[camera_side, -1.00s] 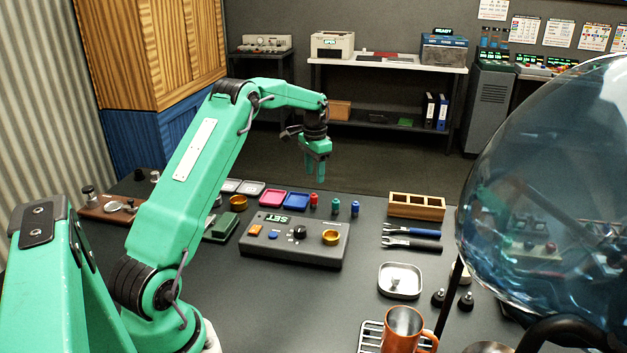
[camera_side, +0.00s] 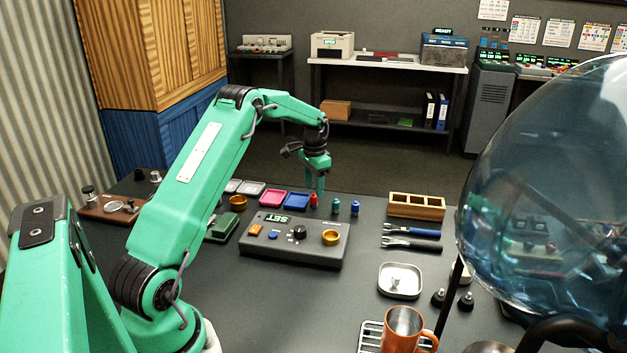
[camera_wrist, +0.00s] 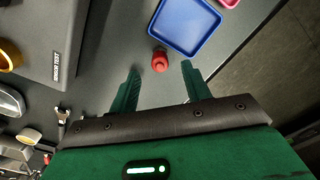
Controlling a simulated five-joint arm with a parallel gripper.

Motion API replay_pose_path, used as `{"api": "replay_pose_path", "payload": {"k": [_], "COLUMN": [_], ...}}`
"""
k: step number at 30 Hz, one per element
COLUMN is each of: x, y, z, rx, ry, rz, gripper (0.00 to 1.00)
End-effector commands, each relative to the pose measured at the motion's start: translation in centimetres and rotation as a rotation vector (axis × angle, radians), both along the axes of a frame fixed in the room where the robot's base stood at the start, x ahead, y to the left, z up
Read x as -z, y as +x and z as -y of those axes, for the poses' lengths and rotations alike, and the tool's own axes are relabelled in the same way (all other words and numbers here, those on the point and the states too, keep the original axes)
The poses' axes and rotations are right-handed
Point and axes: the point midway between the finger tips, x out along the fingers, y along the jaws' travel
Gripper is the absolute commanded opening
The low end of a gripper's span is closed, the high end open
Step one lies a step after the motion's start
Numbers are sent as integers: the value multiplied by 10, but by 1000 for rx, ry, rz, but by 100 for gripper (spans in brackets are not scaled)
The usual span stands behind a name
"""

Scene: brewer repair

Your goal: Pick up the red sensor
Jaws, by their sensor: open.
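The red sensor (camera_side: 314,200) is a small red cylinder standing upright on the dark table, behind the grey console. It also shows in the wrist view (camera_wrist: 159,61), ahead of and between the two fingertips, next to the blue tray. My gripper (camera_side: 319,190) is just above and slightly right of the red sensor in the side view. In the wrist view my gripper (camera_wrist: 160,70) has its green fingers spread apart with nothing between them. I cannot tell the exact height of the fingertips over the sensor.
A green sensor (camera_side: 335,206) and a blue sensor (camera_side: 355,208) stand to the right. The blue tray (camera_side: 297,201) and pink tray (camera_side: 271,197) lie to the left. The grey console (camera_side: 294,252) stands in front. A wooden rack (camera_side: 417,213) is further right.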

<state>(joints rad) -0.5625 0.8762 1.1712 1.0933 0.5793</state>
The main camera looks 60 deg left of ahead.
Motion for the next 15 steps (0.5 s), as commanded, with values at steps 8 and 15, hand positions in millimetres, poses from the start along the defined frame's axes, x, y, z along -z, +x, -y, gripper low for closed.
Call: {"api": "replay_pose_path", "payload": {"k": [8, 15], "x": [28, 30], "y": [-1, -1], "z": [0, 0], "rx": [0, 0], "ry": [-1, 0], "rz": [-2, 0], "gripper": [48, 48]}}
